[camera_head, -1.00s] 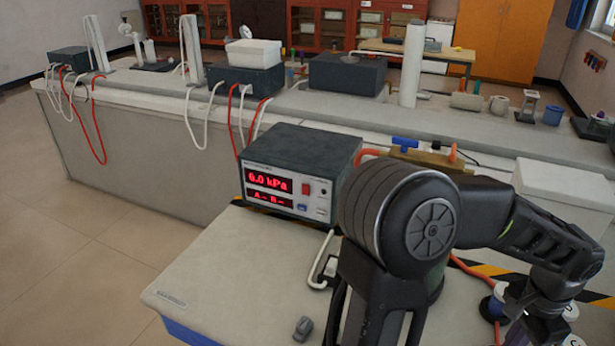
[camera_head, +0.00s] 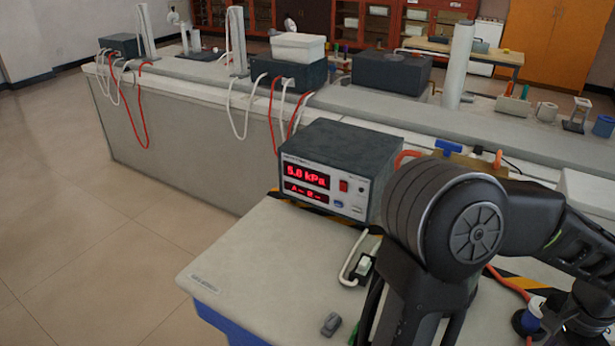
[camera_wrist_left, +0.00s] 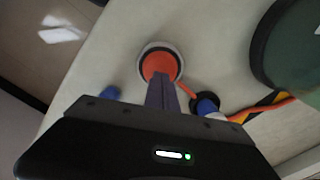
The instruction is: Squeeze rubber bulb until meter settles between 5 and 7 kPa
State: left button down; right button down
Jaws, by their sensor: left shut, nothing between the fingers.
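The meter (camera_head: 337,168) is a dark-topped box with a red display of about 5.8 kPa; the last digit is hard to read. In the left wrist view, the round orange rubber bulb (camera_wrist_left: 159,63) sits in a pale, dark-edged ring on the bench. My left gripper (camera_wrist_left: 160,80) is shut and empty. Its fingertips overlap the bulb's near edge in the picture; I cannot tell whether they touch it. In the head view the bulb and my left fingertips do not show. My right gripper is in neither view.
An orange tube (camera_wrist_left: 262,109) and a blue-topped part (camera_wrist_left: 207,105) lie right of the bulb. A dark green round object (camera_wrist_left: 288,45) is at the far right. A small grey object (camera_head: 331,324) lies on the pale bench (camera_head: 260,270), otherwise clear at front left.

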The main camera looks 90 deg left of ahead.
pick_arm(q)
jog(key=shift+f, duration=0.1)
jog(key=shift+f+b, duration=1.25)
jog(key=shift+f, duration=0.4)
jog(key=shift+r, duration=0.1)
jog(key=shift+r+p, duration=1.5)
jog(key=shift+r, duration=0.2)
jog(key=shift+r, duration=0.1)
notch_tip(320, 180, up, 7)
jog(key=p, duration=0.5)
jog(key=shift+p, duration=0.3)
